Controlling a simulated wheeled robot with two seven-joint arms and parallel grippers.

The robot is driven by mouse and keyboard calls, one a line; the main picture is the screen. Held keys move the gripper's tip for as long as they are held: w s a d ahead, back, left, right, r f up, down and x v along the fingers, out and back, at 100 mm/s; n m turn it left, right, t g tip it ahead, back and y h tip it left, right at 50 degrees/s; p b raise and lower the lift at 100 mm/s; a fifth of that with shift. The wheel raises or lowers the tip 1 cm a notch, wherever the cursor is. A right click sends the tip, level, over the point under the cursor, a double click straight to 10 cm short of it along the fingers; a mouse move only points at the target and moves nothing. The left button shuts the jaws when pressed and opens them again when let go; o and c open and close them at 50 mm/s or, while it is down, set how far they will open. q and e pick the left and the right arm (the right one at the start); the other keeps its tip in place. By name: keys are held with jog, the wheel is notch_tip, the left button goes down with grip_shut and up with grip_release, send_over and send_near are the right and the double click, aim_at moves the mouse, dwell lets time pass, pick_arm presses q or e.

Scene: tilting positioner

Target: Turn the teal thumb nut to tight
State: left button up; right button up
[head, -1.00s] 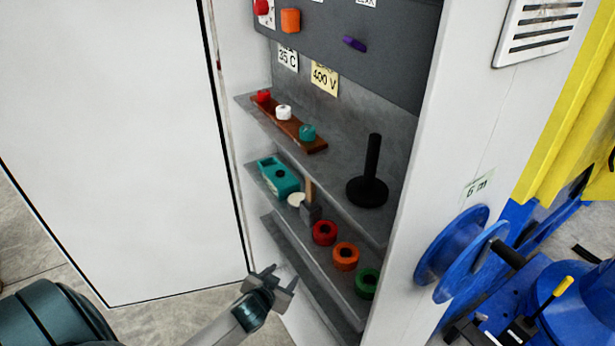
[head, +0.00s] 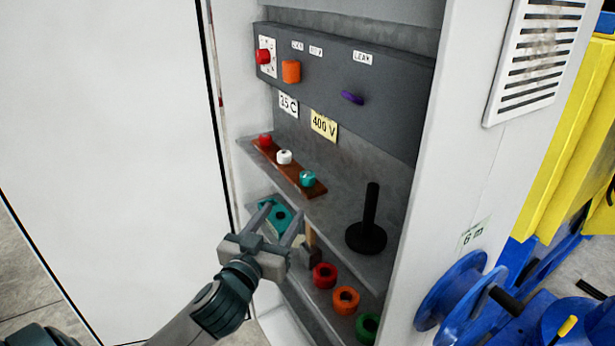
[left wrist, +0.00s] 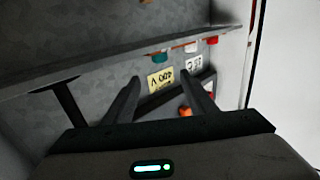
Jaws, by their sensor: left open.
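The teal thumb nut (head: 307,178) sits at the right end of a brown strip (head: 270,153) on the upper shelf of the cabinet, beside a white nut (head: 284,157) and a red nut (head: 265,140). The teal nut also shows in the left wrist view (left wrist: 158,57), beyond the fingers. My left gripper (head: 281,213) is open and empty, pointing up into the cabinet. In the head view its fingers appear below and left of the teal nut, apart from it, in front of the lower shelf. My right gripper is not in view.
A black post on a round base (head: 367,238) stands right of the strip. On the lower shelf, a teal block (head: 267,211) is partly hidden by my gripper, with red (head: 324,275), orange (head: 346,299) and green (head: 368,326) rings. An open white door (head: 110,150) is at left.

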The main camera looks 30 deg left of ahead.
aim_at(304, 180)
pick_arm(q)
jog(key=shift+w, duration=0.1)
jog(key=p+x, duration=0.6)
jog(key=x, duration=0.9)
jog(key=shift+w, duration=0.25)
jog(key=shift+x, duration=0.9)
jog(key=shift+f, duration=0.1)
jog(key=c, duration=1)
